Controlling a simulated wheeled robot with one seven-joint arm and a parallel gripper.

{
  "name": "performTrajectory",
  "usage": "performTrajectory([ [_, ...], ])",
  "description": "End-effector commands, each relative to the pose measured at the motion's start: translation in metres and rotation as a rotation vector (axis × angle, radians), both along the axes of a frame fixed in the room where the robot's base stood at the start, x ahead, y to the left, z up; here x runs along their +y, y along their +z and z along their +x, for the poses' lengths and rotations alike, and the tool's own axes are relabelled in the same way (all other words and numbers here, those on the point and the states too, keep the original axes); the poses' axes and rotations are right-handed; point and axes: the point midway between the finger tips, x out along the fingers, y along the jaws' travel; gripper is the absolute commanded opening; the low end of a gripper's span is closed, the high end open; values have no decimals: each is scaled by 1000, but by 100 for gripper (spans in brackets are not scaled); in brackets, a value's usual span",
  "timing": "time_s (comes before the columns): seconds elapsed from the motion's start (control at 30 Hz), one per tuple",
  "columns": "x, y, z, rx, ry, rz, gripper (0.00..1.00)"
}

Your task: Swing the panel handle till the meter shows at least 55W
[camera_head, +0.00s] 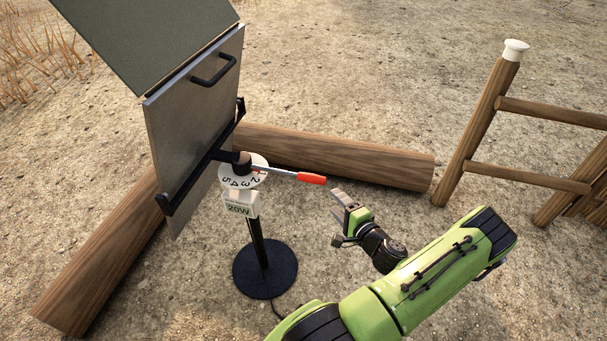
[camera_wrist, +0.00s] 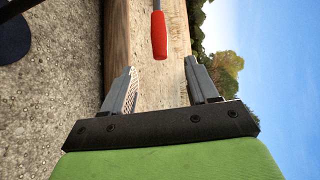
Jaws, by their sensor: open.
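The panel (camera_head: 195,115) stands tilted on a black post with a round base. Its handle (camera_head: 313,179) is a metal rod with a red grip, pointing right from the hub over a numbered white dial (camera_head: 243,172). The meter (camera_head: 239,208) below the dial reads 20W. My gripper (camera_head: 341,204) is open and empty, just right of and below the red grip, apart from it. In the wrist view the red grip (camera_wrist: 159,36) is ahead of my open fingers (camera_wrist: 161,92), between their lines and not touching either.
Logs (camera_head: 340,156) lie on the ground behind and to the left of the post. A wooden fence (camera_head: 483,130) stands at the right. The round base (camera_head: 265,270) has a cable at its front. Bare ground lies between the post and fence.

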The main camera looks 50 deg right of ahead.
Motion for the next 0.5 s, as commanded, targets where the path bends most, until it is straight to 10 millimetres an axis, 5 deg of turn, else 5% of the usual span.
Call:
performTrajectory([
  [0.5, -42, -21, 116, 1, 9, -4, 59],
])
